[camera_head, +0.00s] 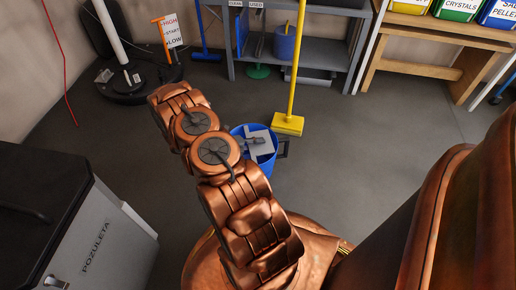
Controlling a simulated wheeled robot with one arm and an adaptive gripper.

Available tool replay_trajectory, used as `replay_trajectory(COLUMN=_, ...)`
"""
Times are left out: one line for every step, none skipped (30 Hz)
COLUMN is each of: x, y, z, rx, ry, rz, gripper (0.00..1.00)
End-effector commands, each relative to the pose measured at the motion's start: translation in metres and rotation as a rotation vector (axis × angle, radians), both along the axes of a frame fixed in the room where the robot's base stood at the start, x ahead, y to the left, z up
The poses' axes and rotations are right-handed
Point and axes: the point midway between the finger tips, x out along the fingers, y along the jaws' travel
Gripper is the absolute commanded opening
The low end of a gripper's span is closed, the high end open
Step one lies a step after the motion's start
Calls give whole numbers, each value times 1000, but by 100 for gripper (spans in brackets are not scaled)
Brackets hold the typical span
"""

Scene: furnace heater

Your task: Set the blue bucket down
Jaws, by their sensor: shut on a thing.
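A blue bucket (240,131) shows near the middle of the head view, partly hidden behind my copper arm. A pale grey piece shows within its rim. My gripper (281,149) is at the bucket's right side and shut on it; the arm and bucket hide much of the grip. The bucket looks roughly upright. I cannot tell whether its base touches the floor.
A yellow broom (288,123) stands just behind the bucket. A grey shelf (325,55) holding another blue bucket (286,43) and a wooden bench (440,69) stand at the back. A grey cooler (110,235) is at lower left. Grey floor (370,140) is clear to the right.

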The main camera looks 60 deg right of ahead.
Motion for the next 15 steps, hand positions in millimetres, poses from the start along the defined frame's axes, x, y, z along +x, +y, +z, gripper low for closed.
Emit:
replay_trajectory(x=1, y=0, z=-7, rx=-1, ry=0, rz=1, gripper=0)
replay_trajectory(x=1, y=0, z=-10, rx=-2, ry=0, rz=1, gripper=0)
replay_trajectory(x=1, y=0, z=-13, rx=-2, ry=0, rz=1, gripper=0)
replay_trajectory(x=1, y=0, z=-17, rx=-2, ry=0, rz=1, gripper=0)
replay_trajectory(x=1, y=0, z=-22, rx=-1, ry=-1, rz=1, gripper=0)
replay_trajectory(x=1, y=0, z=-25, rx=-2, ry=0, rz=1, gripper=0)
replay_trajectory(x=1, y=0, z=-27, rx=-2, ry=0, rz=1, gripper=0)
replay_trajectory(x=1, y=0, z=-28, rx=-2, ry=0, rz=1, gripper=0)
replay_trajectory(x=1, y=0, z=-29, rx=-2, ry=0, rz=1, gripper=0)
replay_trajectory(x=1, y=0, z=-29, rx=-2, ry=0, rz=1, gripper=0)
replay_trajectory(x=1, y=0, z=-29, rx=-2, ry=0, rz=1, gripper=0)
replay_trajectory(x=1, y=0, z=-28, rx=-2, ry=0, rz=1, gripper=0)
replay_trajectory(x=1, y=0, z=-28, rx=-2, ry=0, rz=1, gripper=0)
replay_trajectory(x=1, y=0, z=-28, rx=-2, ry=0, rz=1, gripper=0)
replay_trajectory(x=1, y=0, z=-28, rx=-2, ry=0, rz=1, gripper=0)
